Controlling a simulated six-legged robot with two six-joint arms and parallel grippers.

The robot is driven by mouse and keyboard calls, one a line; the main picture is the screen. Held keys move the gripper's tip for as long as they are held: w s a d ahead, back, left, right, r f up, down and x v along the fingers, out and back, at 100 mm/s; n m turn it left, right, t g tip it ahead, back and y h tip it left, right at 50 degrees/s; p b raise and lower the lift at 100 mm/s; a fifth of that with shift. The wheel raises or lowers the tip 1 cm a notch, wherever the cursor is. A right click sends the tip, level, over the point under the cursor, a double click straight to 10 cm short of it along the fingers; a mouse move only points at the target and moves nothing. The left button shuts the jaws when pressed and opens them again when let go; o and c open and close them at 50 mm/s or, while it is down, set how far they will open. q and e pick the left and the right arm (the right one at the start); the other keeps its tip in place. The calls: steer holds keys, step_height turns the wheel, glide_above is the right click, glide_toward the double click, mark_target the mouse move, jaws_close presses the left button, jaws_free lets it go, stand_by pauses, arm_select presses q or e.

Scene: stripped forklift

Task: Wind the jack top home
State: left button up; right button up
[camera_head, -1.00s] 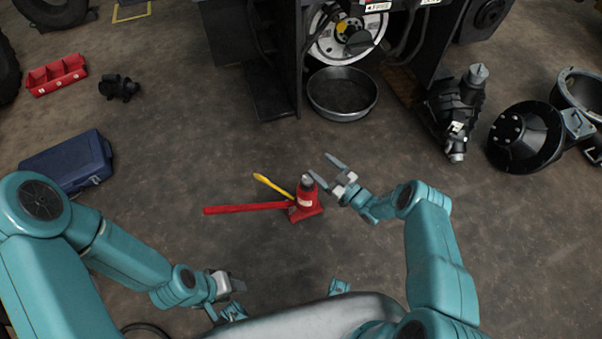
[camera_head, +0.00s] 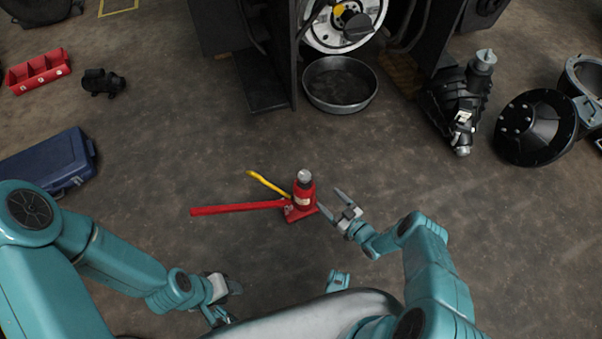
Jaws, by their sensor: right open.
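The red bottle jack (camera_head: 302,198) stands upright on the floor near the middle of the view. Its grey jack top (camera_head: 304,176) shows at the upper end. A red handle (camera_head: 238,208) reaches out to the left from its base, and a yellow bar (camera_head: 268,185) lies just behind that handle. My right gripper (camera_head: 335,203) is open and empty just to the right of the jack, apart from the top. My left gripper (camera_head: 234,288) is low in the view, in front of and left of the jack; its fingers are too unclear to judge.
A metal pan (camera_head: 340,86) sits under the forklift frame (camera_head: 262,80) behind the jack. A blue case (camera_head: 48,162) and a red tray (camera_head: 38,73) are at left. A black gear unit (camera_head: 458,108) and black housing (camera_head: 536,128) are at right.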

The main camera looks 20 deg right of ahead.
mark_target(301, 171)
steer(key=b+x, duration=0.5)
steer(key=x, duration=1)
steer(key=shift+d+f, duration=0.1)
steer(key=shift+w+b, duration=0.35)
steer(key=c, duration=1)
